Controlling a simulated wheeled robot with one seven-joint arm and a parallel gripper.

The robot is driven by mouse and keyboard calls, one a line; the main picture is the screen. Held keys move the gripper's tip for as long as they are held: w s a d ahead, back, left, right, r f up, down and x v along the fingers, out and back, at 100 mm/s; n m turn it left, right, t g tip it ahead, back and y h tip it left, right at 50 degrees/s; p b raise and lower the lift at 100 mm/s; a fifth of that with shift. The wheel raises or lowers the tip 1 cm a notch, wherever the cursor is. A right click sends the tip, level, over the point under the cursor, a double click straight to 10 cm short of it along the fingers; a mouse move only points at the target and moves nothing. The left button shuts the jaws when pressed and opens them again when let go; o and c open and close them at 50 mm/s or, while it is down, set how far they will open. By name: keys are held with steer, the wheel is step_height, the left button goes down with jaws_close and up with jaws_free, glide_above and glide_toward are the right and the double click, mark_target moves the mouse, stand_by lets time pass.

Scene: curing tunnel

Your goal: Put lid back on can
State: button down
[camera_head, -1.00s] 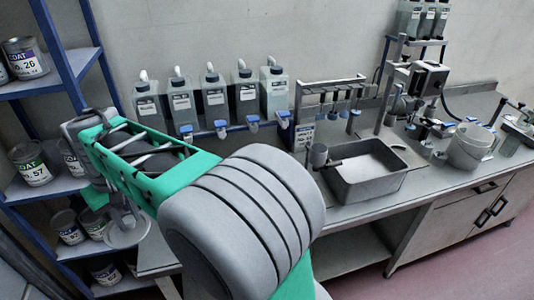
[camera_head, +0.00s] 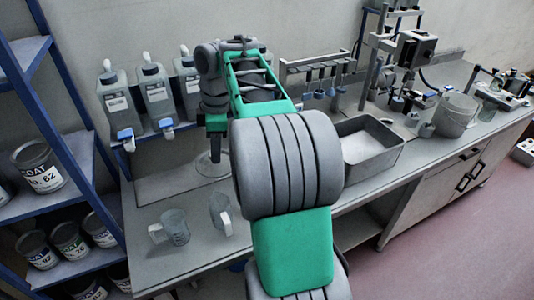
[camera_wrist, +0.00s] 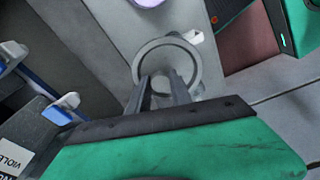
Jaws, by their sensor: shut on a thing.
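My gripper (camera_head: 215,148) hangs over the left end of the bench, pointing down. It also shows in the wrist view (camera_wrist: 164,88), with its two fingers close together over the middle of a round grey lid (camera_wrist: 148,53). The gripper is shut on the lid, which shows as a pale flat disc in the head view (camera_head: 212,168) below the fingers. The lid looks roughly level. Several labelled paint cans stand on the shelves at left, among them a No. 62 can (camera_head: 40,168). I cannot tell which can the lid belongs to.
Two clear jugs (camera_head: 172,228) (camera_head: 222,214) stand on the bench front. Dispenser bottles (camera_head: 118,100) with blue taps line the wall. A blue-framed shelf (camera_head: 70,150) bounds the left.

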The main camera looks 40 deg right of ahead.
steer(key=s+d+f+n+b, duration=0.2)
steer(key=s+d+n, duration=0.45)
steer(key=d, duration=0.55)
step_height(320, 180, down, 6)
steer(key=b, duration=0.6)
steer(key=shift+s+a+g, duration=0.15)
steer(key=shift+s+g, duration=0.1)
steer(key=shift+g, duration=0.15)
steer(key=shift+f, duration=0.2)
stand_by(0.6)
steer(key=c, duration=1.1)
jaws_free()
steer(key=shift+o, duration=0.5)
steer(key=o, duration=0.4)
